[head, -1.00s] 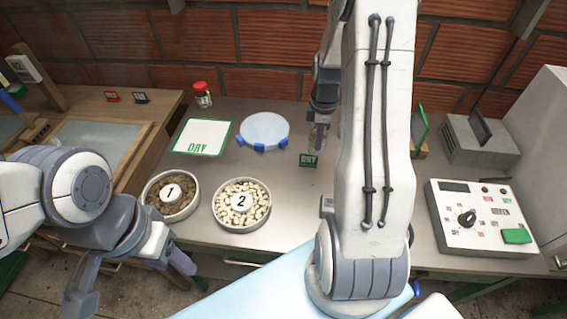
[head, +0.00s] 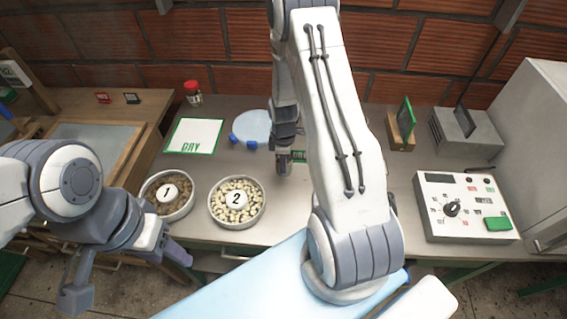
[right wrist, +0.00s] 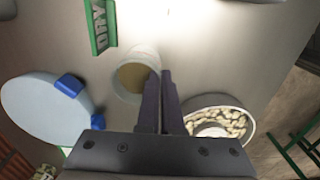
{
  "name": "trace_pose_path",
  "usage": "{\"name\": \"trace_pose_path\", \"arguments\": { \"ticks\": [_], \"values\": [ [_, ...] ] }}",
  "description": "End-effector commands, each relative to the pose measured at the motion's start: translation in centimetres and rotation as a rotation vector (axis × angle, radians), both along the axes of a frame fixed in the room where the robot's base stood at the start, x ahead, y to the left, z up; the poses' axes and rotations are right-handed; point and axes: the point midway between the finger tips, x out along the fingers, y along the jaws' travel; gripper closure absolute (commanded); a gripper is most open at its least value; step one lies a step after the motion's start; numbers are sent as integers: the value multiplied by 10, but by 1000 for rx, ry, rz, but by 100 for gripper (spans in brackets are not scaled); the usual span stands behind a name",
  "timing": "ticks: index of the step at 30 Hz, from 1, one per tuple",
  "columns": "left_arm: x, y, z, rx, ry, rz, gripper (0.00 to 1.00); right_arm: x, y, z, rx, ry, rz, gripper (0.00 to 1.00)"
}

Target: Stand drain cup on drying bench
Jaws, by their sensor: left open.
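The drain cup (right wrist: 130,80), pale and round with a tan inside, shows in the right wrist view. My right gripper (right wrist: 160,72) is shut with the cup's near wall between its narrow fingers. In the head view the right gripper (head: 284,170) hangs above the bench between bowl 2 and the small DRY sign; I cannot make out the cup there. The grey drying bench (head: 215,110) carries a green-framed DRY mat (head: 181,148) and a pale blue disc (head: 250,120) with blue feet. My left gripper (head: 125,280) is open and empty, low at the front left.
Bowl 1 (head: 150,205) and bowl 2 (head: 216,219) stand near the front edge. The DRY sign (right wrist: 101,28) stands beside the cup. A red-capped jar (head: 193,95) is behind the mat. A control box (head: 465,222) is right. Bare bench lies between disc and bowls.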

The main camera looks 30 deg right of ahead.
Motion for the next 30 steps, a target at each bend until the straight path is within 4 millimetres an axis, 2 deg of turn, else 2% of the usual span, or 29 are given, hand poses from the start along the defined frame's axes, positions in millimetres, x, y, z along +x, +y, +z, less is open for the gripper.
{"name": "trace_pose_path", "arguments": {
  "ticks": [7,8,9,10,18,23,26,30],
  "values": [
    [0,0,-4,0,0,0,50,0,0,-4,0,0,0,100],
    [0,0,-3,0,0,0,50,0,0,-3,0,0,0,90],
    [0,0,-3,0,0,0,50,0,0,-3,0,0,0,74],
    [0,0,-3,0,0,0,50,0,0,-3,0,0,0,68],
    [0,0,-2,0,0,0,50,0,0,-2,0,0,0,68],
    [0,0,-2,0,0,0,50,1,-1,5,-1,-3,0,68],
    [0,0,-6,0,0,0,50,2,-1,17,-2,-6,0,68],
    [0,0,-13,0,0,-1,50,2,-1,44,-2,-8,0,68]
  ]
}}
